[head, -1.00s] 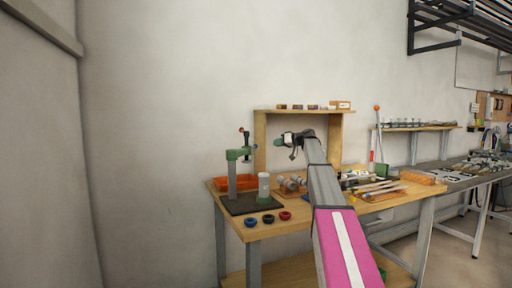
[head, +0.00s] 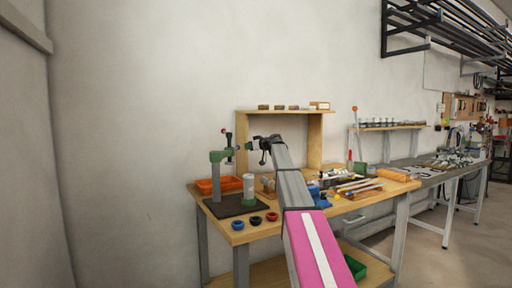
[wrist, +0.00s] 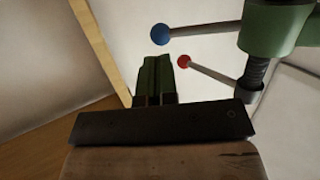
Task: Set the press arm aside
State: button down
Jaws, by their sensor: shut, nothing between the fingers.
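The press stands at the left end of the bench, with a grey upright column (head: 216,181) on a dark base plate. Its green press arm (head: 222,156) sticks out to the right at the top of the column. In the wrist view the green arm end (wrist: 282,28) is at the upper right, with a threaded spindle (wrist: 256,72) below it. A red ball (wrist: 183,62) on a rod and a blue ball (wrist: 160,34) on a rod reach left. My gripper (head: 249,146) is shut and empty, just right of the press top. Its green fingers (wrist: 155,79) appear apart from the balls.
A grey-green cylinder (head: 249,188) stands on the base plate. An orange tray (head: 205,187) lies behind the column. A wooden shelf (head: 314,140) stands behind my arm. Open air surrounds the press's left side.

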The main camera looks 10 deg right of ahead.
aim_at(238, 146)
jog(key=x, duration=0.4)
dwell(0.3)
jog(key=shift+w+a, duration=0.5)
jog(key=shift+a, duration=0.3)
jog(key=shift+w+a, duration=0.45)
jog(key=shift+a, duration=0.3)
jog(key=shift+r, duration=0.1)
